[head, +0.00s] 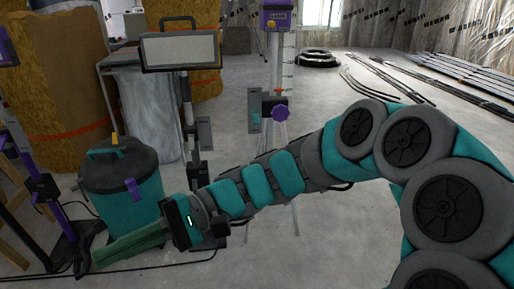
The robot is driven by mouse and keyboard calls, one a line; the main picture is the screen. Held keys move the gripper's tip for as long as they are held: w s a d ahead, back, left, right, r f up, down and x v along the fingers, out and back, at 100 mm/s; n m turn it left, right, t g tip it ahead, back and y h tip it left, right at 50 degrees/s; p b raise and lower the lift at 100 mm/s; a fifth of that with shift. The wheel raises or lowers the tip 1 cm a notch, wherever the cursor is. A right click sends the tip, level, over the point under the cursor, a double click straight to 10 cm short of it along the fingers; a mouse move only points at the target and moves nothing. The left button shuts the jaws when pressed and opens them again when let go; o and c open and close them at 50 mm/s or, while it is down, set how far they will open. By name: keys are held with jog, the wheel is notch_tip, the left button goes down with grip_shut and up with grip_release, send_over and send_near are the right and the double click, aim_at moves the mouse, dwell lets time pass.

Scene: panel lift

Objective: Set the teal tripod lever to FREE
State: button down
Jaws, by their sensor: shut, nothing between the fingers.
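A small teal piece (255,122), which looks like the lever, sits beside a pale plate on the left of the purple-headed tripod (280,70). A purple round knob (280,113) is just right of it. I cannot read any FREE marking or tell the lever's setting. My gripper (108,251) is at the lower left, its long dark green fingers shut together and empty, pointing left. It is well apart from the teal piece, to its left and lower in the picture. My arm hides part of the tripod's lower legs.
A teal and black bucket vacuum (120,190) stands behind my gripper. A work light (181,50) on a stand is left of the tripod. Cables cross the lower left floor. Rails and panels (440,75) lie at the right back. Open floor (330,95) lies right of the tripod.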

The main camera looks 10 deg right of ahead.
jog(key=w+d+r+m+t+y+b, duration=0.1)
jog(key=w+d+m+t+y+b, duration=0.15)
jog(key=w+m+t+y, duration=0.85)
jog(key=w+d+m+t+h+b, duration=0.1)
jog(key=w+d+m+t, duration=0.5)
jog(key=w, duration=1.3)
jog(key=w+d+f+m+t+h+b, duration=0.1)
jog(key=w+d+f+m+t+h, duration=0.8)
jog(key=h, duration=0.4)
jog(key=w+d+f+m+t+h+b, duration=0.1)
jog(key=w+d+f+m+t+h, duration=0.7)
jog(key=f+h, duration=0.5)
jog(key=d+m+t, duration=0.1)
jog(key=d+m, duration=0.1)
jog(key=d, duration=0.1)
jog(key=shift+w+d+f+b, duration=0.15)
jog(key=shift+w+f+b, duration=0.2)
jog(key=shift+f+b, duration=0.05)
